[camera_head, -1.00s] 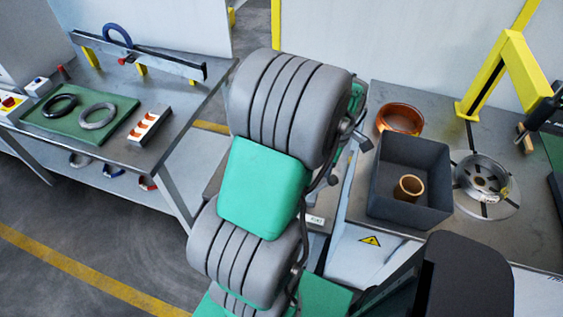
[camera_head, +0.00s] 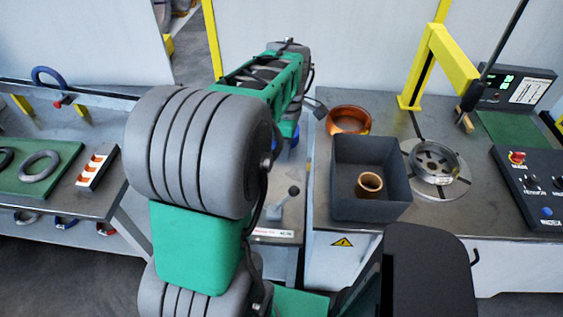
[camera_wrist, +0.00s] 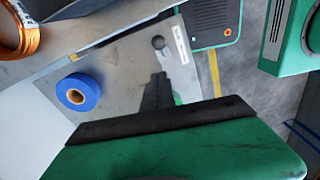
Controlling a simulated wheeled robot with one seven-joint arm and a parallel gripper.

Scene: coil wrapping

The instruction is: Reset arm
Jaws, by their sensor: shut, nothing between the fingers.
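My arm crosses the middle of the head view and reaches away over the gap between the two benches. Its far end is hidden there behind my own links. In the wrist view my gripper (camera_wrist: 158,82) shows as dark fingers brought together, with nothing between them. They are over a grey metal surface (camera_wrist: 120,62). A blue tape roll (camera_wrist: 78,92) lies on that surface to the left of the fingers, apart from them. An orange copper coil (camera_head: 349,120) stands on the right bench and also shows at the wrist view's top left corner (camera_wrist: 20,32).
The right bench holds a dark box (camera_head: 370,205) with a brown ring (camera_head: 368,185) inside, a round chuck (camera_head: 437,165), a yellow post (camera_head: 430,65) and a control panel (camera_head: 535,188). The left bench has a green mat (camera_head: 62,178) with rings and a white block (camera_head: 97,166).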

